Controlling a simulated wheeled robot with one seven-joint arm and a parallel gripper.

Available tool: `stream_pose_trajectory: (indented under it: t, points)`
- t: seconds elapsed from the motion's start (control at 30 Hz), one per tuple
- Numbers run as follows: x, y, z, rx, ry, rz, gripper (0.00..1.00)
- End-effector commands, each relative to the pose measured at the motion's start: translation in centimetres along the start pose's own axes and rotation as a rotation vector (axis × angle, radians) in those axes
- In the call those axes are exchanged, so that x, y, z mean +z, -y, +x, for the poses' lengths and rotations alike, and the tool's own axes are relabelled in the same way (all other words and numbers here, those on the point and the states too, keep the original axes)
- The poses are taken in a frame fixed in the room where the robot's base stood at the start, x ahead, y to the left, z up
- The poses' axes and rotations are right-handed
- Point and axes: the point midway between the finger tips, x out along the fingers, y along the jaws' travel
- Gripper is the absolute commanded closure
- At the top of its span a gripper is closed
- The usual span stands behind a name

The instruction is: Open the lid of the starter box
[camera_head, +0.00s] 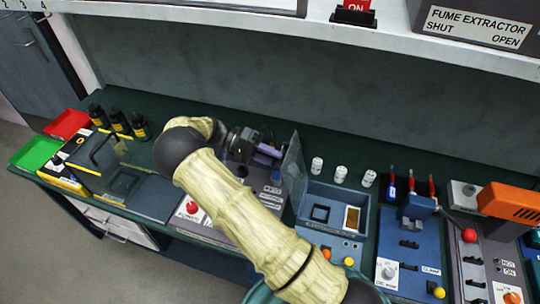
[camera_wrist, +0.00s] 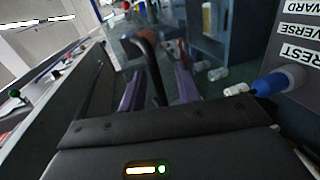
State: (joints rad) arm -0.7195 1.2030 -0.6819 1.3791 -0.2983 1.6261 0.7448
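No label reading "starter" is legible. A blue-grey box (camera_head: 335,222) stands at the middle of the bench. A see-through lid panel (camera_head: 293,168) stands steeply raised at its left side, so this box appears open. My gripper (camera_head: 262,152) is just left of that panel, above the bench. In the wrist view its two purple fingers (camera_wrist: 158,88) are apart, with a dark curved bar (camera_wrist: 150,58) showing between or beyond them. I cannot tell whether they touch it. Another box with a clear lid and black handle (camera_head: 100,148) is at the left.
Small white bottles (camera_head: 341,173) stand behind the middle box. A blue clamp unit (camera_head: 408,245) and an orange tool (camera_head: 508,203) are at the right. Red (camera_head: 68,124) and green (camera_head: 36,152) trays and dark bottles (camera_head: 119,121) are at the far left.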

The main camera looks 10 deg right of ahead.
Motion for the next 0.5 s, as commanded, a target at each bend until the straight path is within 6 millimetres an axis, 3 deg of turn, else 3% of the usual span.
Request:
stream_pose_trajectory:
  t: [0.27, 0.5]
  points:
    - [0.0, -0.1, -0.8, 0.000, -0.007, 0.002, 0.67]
    - [0.0, 0.2, -3.5, -0.002, -0.007, 0.003, 0.67]
